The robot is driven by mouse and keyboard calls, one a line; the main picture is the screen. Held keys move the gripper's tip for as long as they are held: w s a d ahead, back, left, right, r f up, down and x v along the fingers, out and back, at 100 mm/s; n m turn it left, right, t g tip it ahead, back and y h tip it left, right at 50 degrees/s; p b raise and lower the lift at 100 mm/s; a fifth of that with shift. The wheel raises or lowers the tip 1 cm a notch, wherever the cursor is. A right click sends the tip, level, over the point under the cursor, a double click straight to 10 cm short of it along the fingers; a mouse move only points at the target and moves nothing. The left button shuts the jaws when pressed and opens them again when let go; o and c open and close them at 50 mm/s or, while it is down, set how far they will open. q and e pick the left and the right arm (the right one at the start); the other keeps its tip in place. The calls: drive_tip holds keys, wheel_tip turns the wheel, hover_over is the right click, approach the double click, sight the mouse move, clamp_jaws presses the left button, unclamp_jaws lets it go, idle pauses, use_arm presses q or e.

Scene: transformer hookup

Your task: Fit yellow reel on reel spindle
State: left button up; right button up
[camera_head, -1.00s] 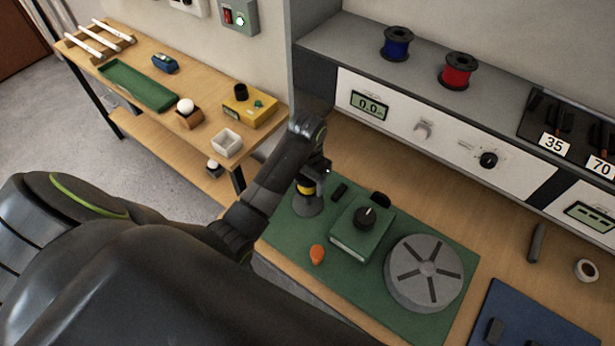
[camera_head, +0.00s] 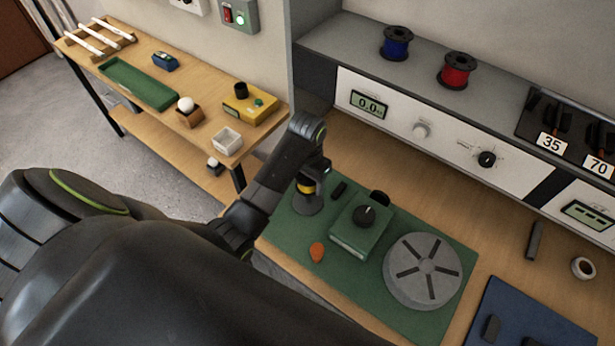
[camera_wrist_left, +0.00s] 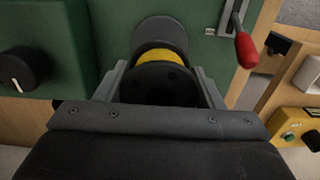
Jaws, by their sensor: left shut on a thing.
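The yellow reel (camera_head: 305,188) has black flanges and a yellow winding. It also shows in the left wrist view (camera_wrist_left: 160,57), between the fingers. My left gripper (camera_head: 312,177) is shut on the reel, one finger on each side of it. The reel is right above a round grey base (camera_head: 307,205) on the green mat, which also shows behind the reel in the left wrist view (camera_wrist_left: 158,28). The spindle itself is hidden by the reel and gripper, so I cannot tell whether the reel is seated. My right gripper is not in view.
A green box with a black knob (camera_head: 352,232) stands right of the reel on the green mat (camera_head: 283,237). A grey slotted disc (camera_head: 425,272) lies further right. An orange piece (camera_head: 316,252) lies in front. Blue (camera_head: 396,43) and red (camera_head: 455,70) reels stand on the shelf.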

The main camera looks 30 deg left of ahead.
use_arm(q)
drive_tip(key=shift+f+b, duration=1.65)
drive_tip(key=shift+f, duration=2.15)
idle(0.4)
drive_tip(key=o, duration=1.4)
drive_tip(key=shift+c, duration=0.2)
drive_tip(key=shift+s, duration=0.1)
wheel_tip(320, 180, up, 3)
drive_tip(key=p, duration=0.3)
drive_tip(key=shift+f, duration=0.1)
drive_tip(key=shift+r+p, duration=0.85)
drive_tip(key=shift+r, duration=0.3)
